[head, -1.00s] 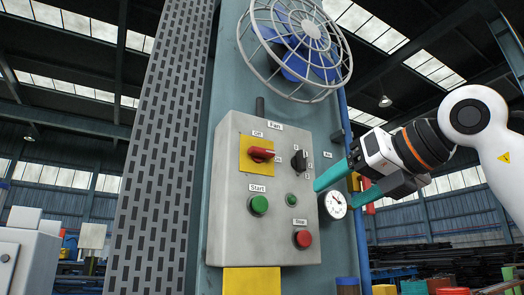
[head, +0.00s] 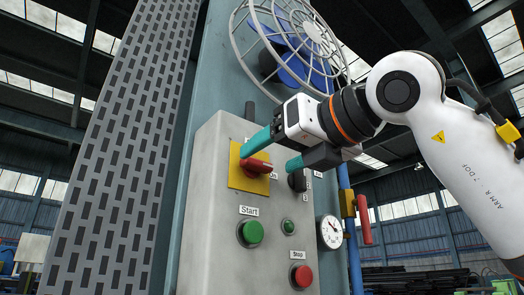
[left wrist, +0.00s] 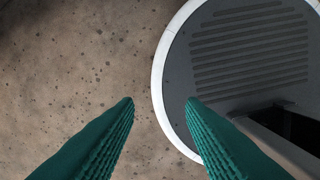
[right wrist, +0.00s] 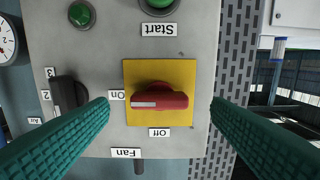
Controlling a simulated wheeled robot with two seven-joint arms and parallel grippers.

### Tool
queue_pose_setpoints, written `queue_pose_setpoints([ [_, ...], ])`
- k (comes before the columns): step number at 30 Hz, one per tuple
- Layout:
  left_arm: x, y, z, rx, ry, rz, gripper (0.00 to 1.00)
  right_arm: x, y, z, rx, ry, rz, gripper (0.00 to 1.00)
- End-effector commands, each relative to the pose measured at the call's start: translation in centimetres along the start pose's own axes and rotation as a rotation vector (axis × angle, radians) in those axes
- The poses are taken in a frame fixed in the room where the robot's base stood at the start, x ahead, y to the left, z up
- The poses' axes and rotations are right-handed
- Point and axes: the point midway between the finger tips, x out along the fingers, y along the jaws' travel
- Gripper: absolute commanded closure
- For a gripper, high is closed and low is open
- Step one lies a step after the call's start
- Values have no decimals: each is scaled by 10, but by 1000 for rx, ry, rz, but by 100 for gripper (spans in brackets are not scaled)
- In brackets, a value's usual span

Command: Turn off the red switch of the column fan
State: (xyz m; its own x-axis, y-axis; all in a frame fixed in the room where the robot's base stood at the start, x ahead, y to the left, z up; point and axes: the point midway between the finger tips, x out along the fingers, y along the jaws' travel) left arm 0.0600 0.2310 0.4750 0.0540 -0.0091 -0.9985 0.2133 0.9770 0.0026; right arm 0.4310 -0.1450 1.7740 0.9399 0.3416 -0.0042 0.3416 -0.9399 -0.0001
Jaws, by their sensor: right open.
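The red switch (head: 257,166) is a red handle on a yellow plate (head: 236,178) on the grey fan panel. In the right wrist view the red handle (right wrist: 160,101) lies sideways, its white-marked end toward the On label (right wrist: 117,95). The Off label (right wrist: 159,132) is below it in that view. My right gripper (head: 271,155) is open in front of the switch. Its fingers (right wrist: 160,106) stand at either side of the handle, with gaps showing. My left gripper (left wrist: 160,100) is open and empty over the floor, and is not in the head view.
A black selector knob (right wrist: 66,95) sits close to one right finger. The green start button (head: 251,232), a small green button (head: 288,226) and the red stop button (head: 301,275) are on the panel. The caged fan (head: 288,40) is above. A gauge (head: 329,232) hangs at the right.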

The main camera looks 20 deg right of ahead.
Motion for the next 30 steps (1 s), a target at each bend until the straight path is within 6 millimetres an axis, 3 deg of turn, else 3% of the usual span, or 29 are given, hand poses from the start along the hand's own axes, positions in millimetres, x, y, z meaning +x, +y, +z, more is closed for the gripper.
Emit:
queue_pose_setpoints([
  [3,-11,5,17,1,-23,6,64,19,0,-3,-1,-1,1,27],
  [8,-17,10,38,1,-56,12,64,33,0,-2,1,0,0,27],
  [18,-16,9,23,0,-34,11,64,37,0,0,0,1,0,27],
  [27,-16,10,22,0,-31,13,64,37,0,0,0,2,0,72],
  [30,-16,10,22,0,-31,13,64,37,0,0,-2,2,0,72],
])
